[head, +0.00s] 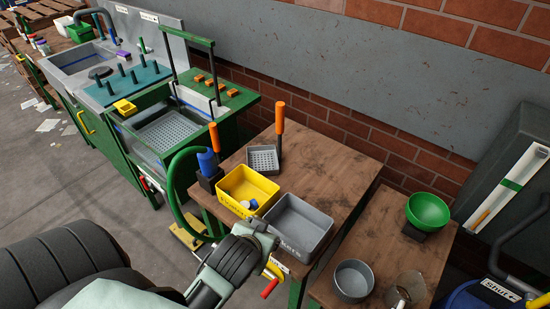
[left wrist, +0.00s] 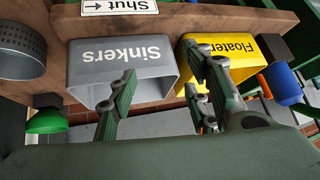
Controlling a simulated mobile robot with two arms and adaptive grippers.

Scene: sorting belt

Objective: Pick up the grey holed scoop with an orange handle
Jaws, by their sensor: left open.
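The grey holed scoop (head: 263,159) rests on the wooden table in the head view, behind the grey bin. Its orange handle (head: 280,118) stands up from its right side. My left gripper (head: 262,234) is at the table's front edge, in front of the yellow and grey bins and well apart from the scoop. In the left wrist view its fingers (left wrist: 160,80) are spread, with nothing between them. I cannot make out the scoop in the wrist view. My right gripper is not in view.
A yellow bin (head: 235,202), marked Floaters in the wrist view, and a grey Sinkers bin (head: 318,229) stand between my left gripper and the scoop. A blue object (head: 208,163) stands at the left. A green bowl (head: 428,210) and grey cup (head: 353,278) are on the right table.

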